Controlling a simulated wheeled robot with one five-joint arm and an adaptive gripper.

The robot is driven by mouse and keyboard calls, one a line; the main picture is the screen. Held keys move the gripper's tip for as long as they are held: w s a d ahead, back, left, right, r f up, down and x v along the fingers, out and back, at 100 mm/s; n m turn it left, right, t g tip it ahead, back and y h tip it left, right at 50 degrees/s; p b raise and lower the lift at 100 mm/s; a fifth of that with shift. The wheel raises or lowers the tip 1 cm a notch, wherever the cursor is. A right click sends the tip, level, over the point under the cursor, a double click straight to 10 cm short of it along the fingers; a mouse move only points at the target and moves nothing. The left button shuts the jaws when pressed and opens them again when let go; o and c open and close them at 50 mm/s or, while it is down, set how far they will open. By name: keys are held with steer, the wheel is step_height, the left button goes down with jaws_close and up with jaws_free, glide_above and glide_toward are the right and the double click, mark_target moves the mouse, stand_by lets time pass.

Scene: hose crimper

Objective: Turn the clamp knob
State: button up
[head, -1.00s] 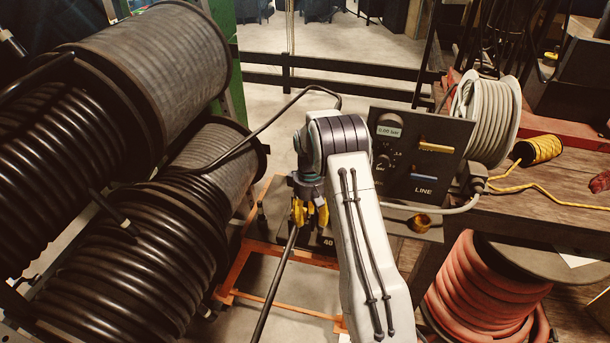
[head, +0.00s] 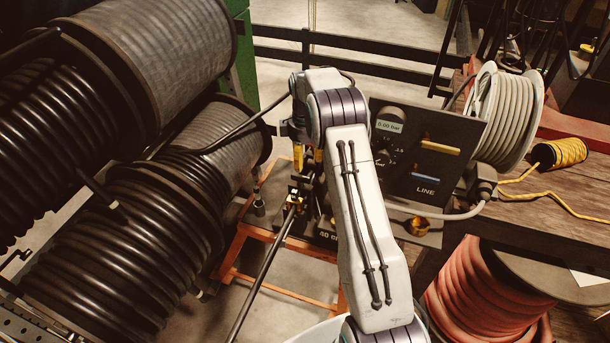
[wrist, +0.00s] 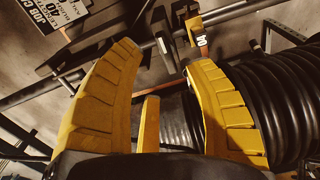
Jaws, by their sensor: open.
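My gripper (head: 308,162) is open above the clamp, partly hidden by my arm in the head view. In the wrist view its yellow fingers (wrist: 165,58) are spread with nothing between them. The small yellow and dark clamp (head: 295,200) sits at the end of a thin dark rod or hose on the low bench. In the wrist view a yellow and black clamp part (wrist: 193,28) with a small white label is just beyond the fingertips, apart from them. I cannot clearly make out which part is the knob.
A dark panel (head: 425,160) with a gauge reading 0.00 bar stands right of my arm. Large black hose reels (head: 140,230) fill the left. A white hose reel (head: 507,115) and a yellow cord spool (head: 560,153) are on the wooden table at right. An orange frame (head: 245,240) is below.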

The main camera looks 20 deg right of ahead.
mark_target(301, 180)
steer(key=shift+n, duration=0.4)
steer(key=shift+f, duration=0.2)
steer(key=shift+f+p, duration=0.8)
steer(key=shift+f, duration=2.65)
jaws_close()
